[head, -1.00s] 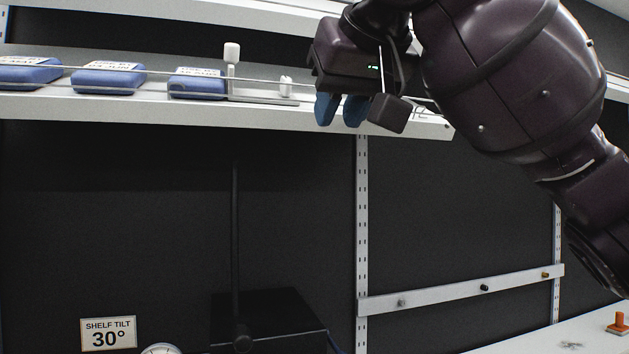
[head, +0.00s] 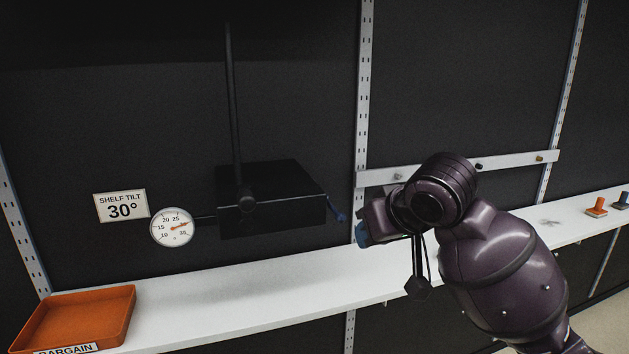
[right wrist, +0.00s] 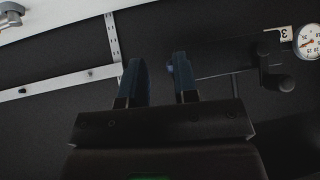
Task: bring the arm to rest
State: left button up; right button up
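My right gripper (head: 361,235) is in front of the back panel in the head view, just right of the black box (head: 270,200) and below the grey rail. In the right wrist view its two blue fingers (right wrist: 158,65) stand apart with nothing seen held between them. The box's blue crank handle (head: 337,210) is close to the gripper in the head view; whether they touch I cannot tell. My left gripper is in neither view.
A white shelf (head: 250,292) runs below, with an orange bargain tray (head: 118,308) at its left end. A dial gauge (head: 172,227) and a shelf tilt sign (head: 121,206) are left of the box. A grey rail (head: 440,172) with knobs is behind my arm. Orange-topped items (head: 597,205) stand far right.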

jog(key=s+d+f+m+g+h, duration=0.1)
jog(key=s+d+f, duration=0.25)
jog(key=f, duration=0.45)
jog(key=s+d+f+m, duration=0.1)
jog(key=s+d+f, duration=0.2)
jog(key=s+f, duration=0.3)
jog(key=s+d+f+g+h, duration=0.1)
jog(key=s+d+f, duration=0.2)
jog(key=f, duration=0.6)
jog(key=s+d+f+m+g+h, duration=0.1)
jog(key=s+d+f, duration=0.2)
jog(key=s, duration=0.4)
jog(key=s+d+f+h, duration=0.1)
jog(key=s+d+f, duration=0.2)
jog(key=s, duration=0.3)
jog(key=s+d+f+m+g+h, duration=0.1)
jog(key=s+d+f, duration=0.2)
jog(key=s, duration=0.4)
jog(key=w+f+t, duration=0.7)
jog(key=w+f, duration=0.1)
jog(key=f, duration=0.2)
jog(key=shift+a+f+n+t+y, duration=0.15)
jog(key=shift+a+n+t+y, duration=0.15)
jog(key=shift+t+y, duration=0.1)
